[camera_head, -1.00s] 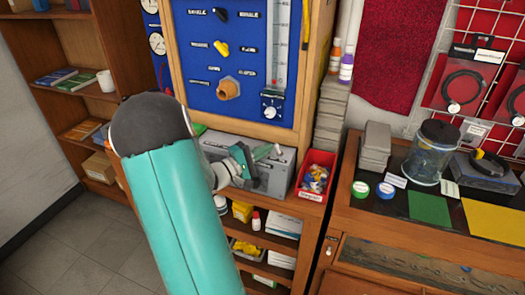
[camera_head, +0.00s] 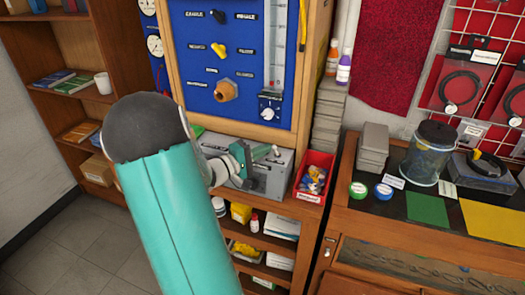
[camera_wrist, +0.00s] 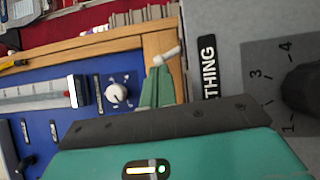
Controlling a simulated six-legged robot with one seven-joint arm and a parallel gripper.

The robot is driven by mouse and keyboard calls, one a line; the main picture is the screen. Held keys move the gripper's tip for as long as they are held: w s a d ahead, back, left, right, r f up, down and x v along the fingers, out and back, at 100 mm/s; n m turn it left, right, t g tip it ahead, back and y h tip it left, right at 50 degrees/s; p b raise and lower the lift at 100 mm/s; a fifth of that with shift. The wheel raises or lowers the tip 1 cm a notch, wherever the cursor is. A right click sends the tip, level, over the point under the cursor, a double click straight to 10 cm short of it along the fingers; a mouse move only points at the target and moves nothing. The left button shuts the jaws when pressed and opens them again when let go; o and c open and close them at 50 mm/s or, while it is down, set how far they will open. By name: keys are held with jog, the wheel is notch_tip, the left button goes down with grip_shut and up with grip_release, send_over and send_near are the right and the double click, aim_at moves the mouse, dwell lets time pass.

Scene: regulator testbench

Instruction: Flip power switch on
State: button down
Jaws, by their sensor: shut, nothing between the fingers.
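The grey box (camera_head: 285,166) stands on the wooden bench below the blue panel. In the wrist view its face (camera_wrist: 225,25) fills the right side, turned sideways, with a black label ending in "THING" and a dark knob beside numbers. A small white lever (camera_wrist: 166,55), which looks like the power switch, shows right at my fingertips; its on or off position cannot be told. My gripper (camera_wrist: 156,88) is shut and empty, its green fingers against or very close to the lever.
A red bin (camera_head: 314,177) of small parts stands just right of the box. The blue panel (camera_head: 225,60) with knobs and a gauge rises behind. A glass jar (camera_head: 425,155) stands on the right-hand counter. Shelves below the box hold bottles and boxes.

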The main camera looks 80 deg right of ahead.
jog(key=shift+r, duration=0.15)
jog(key=shift+s+r+m+t+y, duration=0.4)
jog(key=shift+m+t+y, duration=0.1)
jog(key=shift+m, duration=0.6)
jog(key=shift+s+a+r+m+t+y, duration=0.15)
jog(key=shift+s+m+t+y, duration=0.15)
jog(key=shift+m, duration=0.2)
jog(key=shift+s+d+r+m+t+y, duration=0.15)
jog(key=shift+s+m+t+y, duration=0.1)
jog(key=shift+m+t, duration=0.2)
jog(key=shift+w, duration=0.1)
jog(key=shift+a, duration=0.1)
